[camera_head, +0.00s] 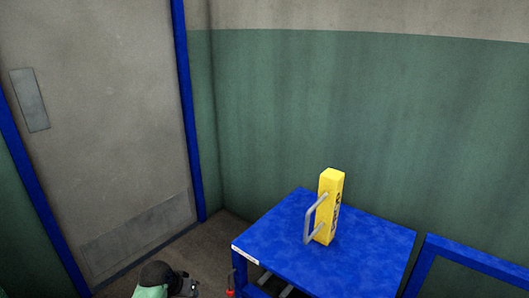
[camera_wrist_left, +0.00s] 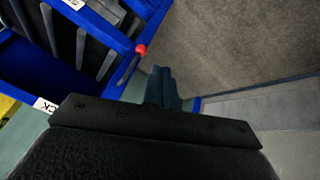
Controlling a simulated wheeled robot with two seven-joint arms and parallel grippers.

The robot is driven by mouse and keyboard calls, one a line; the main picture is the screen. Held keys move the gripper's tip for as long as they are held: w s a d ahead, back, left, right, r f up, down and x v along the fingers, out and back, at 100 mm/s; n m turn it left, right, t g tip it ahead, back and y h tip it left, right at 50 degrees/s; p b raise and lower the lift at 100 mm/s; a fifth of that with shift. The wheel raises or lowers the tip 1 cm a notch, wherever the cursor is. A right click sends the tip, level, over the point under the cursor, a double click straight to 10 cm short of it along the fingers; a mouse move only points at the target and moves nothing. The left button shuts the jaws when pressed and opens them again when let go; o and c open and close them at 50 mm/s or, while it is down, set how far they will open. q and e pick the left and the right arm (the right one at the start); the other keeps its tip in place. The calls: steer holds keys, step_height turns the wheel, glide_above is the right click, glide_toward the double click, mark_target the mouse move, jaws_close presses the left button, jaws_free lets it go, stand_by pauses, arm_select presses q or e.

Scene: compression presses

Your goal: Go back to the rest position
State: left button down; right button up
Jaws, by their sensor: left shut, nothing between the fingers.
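My left gripper shows in the left wrist view (camera_wrist_left: 163,88) with its dark fingers together and nothing between them. In the head view, part of my left arm's end (camera_head: 160,274) shows at the bottom edge, to the left of the blue table (camera_head: 375,248). The gripper is apart from the table. My right gripper is in neither view.
A yellow block with a grey handle (camera_head: 329,208) stands upright on the blue table. A red knob (camera_head: 231,293) is at the table's near left side. A grey door (camera_head: 100,110) with blue frame is at left. A blue frame (camera_head: 470,257) stands at right.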

arm_select(q)
steer(key=s+d+r+y+p, duration=0.1)
steer(key=s+d+r+p, duration=0.3)
steer(key=s, duration=0.4)
steer(key=s+d+r+p, duration=0.1)
steer(key=s+r+p, duration=0.35)
steer(key=s, duration=0.45)
steer(key=s+d+r+y+p, duration=0.1)
steer(key=s+d+r+p, duration=0.2)
steer(key=s+r, duration=0.35)
steer(key=s+d+f+g+p, duration=0.1)
steer(key=s+p, duration=0.3)
steer(key=s, duration=0.7)
steer(key=shift+s+d+f+g, duration=0.2)
steer(key=shift+s+f+g, duration=0.2)
steer(key=shift+f+g, duration=0.35)
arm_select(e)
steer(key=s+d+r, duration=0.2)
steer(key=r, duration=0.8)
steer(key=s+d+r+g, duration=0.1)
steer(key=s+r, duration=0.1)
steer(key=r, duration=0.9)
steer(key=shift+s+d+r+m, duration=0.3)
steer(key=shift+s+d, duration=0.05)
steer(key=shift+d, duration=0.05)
